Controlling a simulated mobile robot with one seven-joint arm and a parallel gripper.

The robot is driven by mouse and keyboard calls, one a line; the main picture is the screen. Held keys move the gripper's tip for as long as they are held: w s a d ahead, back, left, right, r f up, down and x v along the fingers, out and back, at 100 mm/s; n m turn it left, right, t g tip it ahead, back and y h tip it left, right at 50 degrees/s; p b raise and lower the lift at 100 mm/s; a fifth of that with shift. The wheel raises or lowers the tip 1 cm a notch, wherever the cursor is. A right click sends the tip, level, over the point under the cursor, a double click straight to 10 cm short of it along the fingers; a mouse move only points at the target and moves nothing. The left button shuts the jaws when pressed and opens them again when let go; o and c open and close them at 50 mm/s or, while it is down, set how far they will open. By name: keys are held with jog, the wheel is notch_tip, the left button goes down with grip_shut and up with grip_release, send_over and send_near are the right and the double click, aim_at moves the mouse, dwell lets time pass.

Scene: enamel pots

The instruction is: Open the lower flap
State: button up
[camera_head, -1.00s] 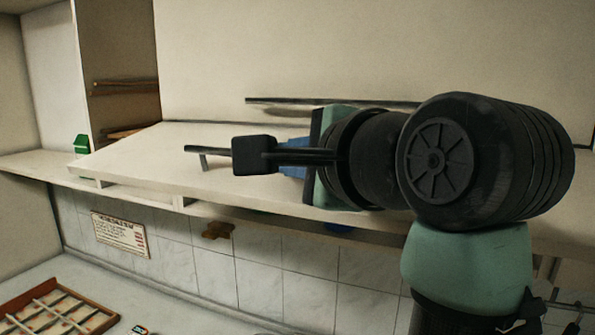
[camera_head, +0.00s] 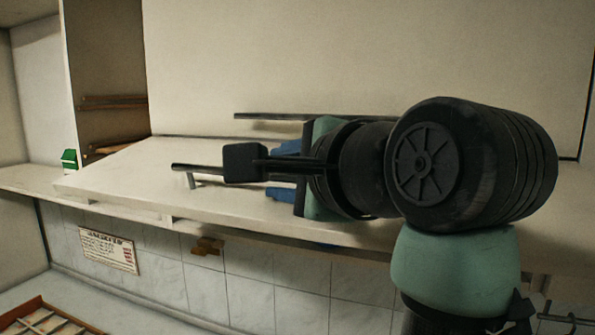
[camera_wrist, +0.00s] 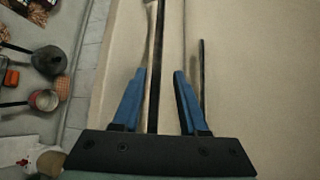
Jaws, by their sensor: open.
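The lower flap (camera_head: 120,185) is a pale panel tilted outward from the cabinet front, so it stands partly open. Its dark bar handle (camera_head: 185,167) runs along it and is partly hidden by my arm. My gripper (camera_head: 278,170) is at this handle. In the wrist view, my gripper (camera_wrist: 159,88) is open, with one blue finger on each side of the long dark handle bar (camera_wrist: 156,60). I see gaps between the bar and the fingers.
The upper flap (camera_head: 370,60) is upright above, with its own bar handle (camera_head: 270,115). An open shelf (camera_head: 105,100) and a green object (camera_head: 69,159) are at the left. A tiled wall with a sign (camera_head: 108,250) and a wooden rack (camera_head: 45,318) lie below.

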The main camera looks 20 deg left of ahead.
jog(key=shift+s, duration=0.15)
jog(key=b+v, duration=0.6)
jog(key=v, duration=0.7)
